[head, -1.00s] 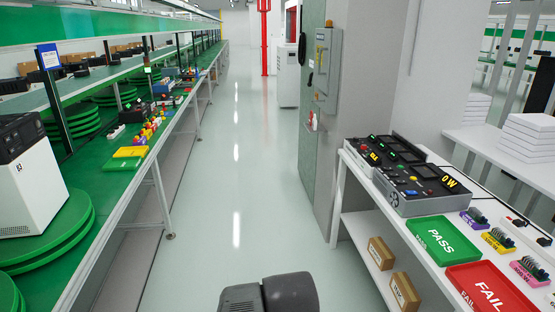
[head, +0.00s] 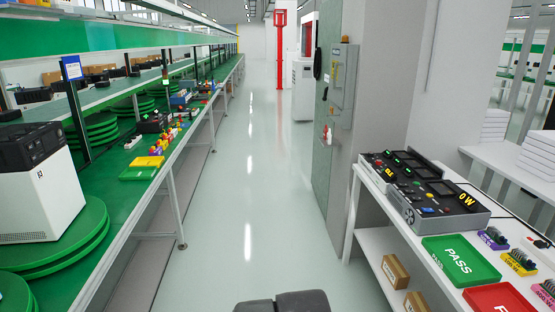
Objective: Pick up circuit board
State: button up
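I cannot make out a circuit board for certain. On the right-hand white table, small purple (head: 492,238), yellow (head: 518,262) and pink (head: 545,292) holders carry small grey-green pieces, too small to identify. A green tray marked PASS (head: 460,261) lies beside them, with nothing seen in it. A red tray (head: 497,298) is cut off by the bottom edge. A dark rounded part of my arm shows at the bottom centre. My gripper is not in view.
Grey test equipment (head: 424,190) with a yellow display stands on the right table, cartons (head: 394,271) on its lower shelf. A long green-topped bench (head: 102,198) on the left bears a white machine (head: 40,200) and coloured parts. The aisle floor (head: 245,190) between is clear.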

aim_at(516, 259)
jog(key=i+l+z, duration=0.3)
jog(key=z, duration=0.15)
jog(key=i+l+z, duration=0.2)
jog(key=i+z, duration=1.05)
jog(key=i+j+z, duration=0.3)
jog(key=z, duration=0.15)
jog(key=i, duration=0.1)
